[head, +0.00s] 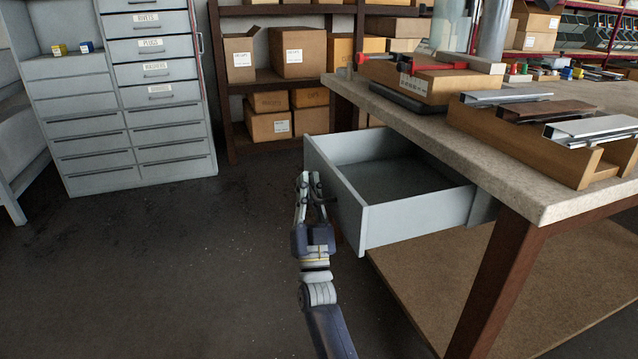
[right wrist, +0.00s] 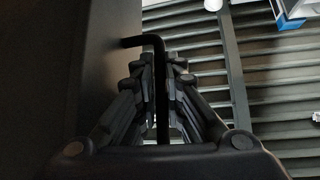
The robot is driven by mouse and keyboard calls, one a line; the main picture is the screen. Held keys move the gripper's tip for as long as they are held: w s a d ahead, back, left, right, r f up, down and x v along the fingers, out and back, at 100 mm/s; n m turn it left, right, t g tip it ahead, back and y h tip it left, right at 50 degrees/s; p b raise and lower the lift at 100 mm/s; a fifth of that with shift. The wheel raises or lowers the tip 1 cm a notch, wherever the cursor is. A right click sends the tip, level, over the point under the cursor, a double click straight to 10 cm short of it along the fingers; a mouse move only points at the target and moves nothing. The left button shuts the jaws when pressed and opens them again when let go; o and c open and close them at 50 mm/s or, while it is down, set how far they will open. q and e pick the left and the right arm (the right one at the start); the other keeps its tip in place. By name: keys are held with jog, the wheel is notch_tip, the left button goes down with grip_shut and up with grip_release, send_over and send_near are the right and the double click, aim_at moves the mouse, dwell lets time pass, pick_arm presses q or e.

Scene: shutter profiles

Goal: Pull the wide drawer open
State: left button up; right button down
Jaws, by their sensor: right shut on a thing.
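The wide drawer (head: 418,220) is a grey box under the workbench top, and it stands pulled out with its empty inside showing. Its front panel (head: 335,190) faces left in the head view. My right gripper (head: 312,182) is at the outer side of that front panel. In the right wrist view the dark bar handle (right wrist: 160,85) runs between the fingers of my right gripper (right wrist: 160,100), which are shut on it. The drawer front (right wrist: 50,70) fills the left of that view. My left gripper is not in view.
The workbench (head: 570,195) carries metal profiles on a wooden rack (head: 520,140) and a red tool (head: 410,62). A grey cabinet (head: 95,150) and a shelf with cardboard boxes (head: 270,125) stand behind. The floor left of the drawer is clear.

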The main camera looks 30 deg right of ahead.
jog(key=shift+w+a+f, duration=0.15)
jog(key=shift+w+a, duration=0.05)
jog(key=shift+a, duration=0.65)
jog(key=c, duration=2)
grip_release()
jog(key=shift+o, duration=0.2)
jog(key=shift+s, duration=0.1)
jog(key=v, duration=1.2)
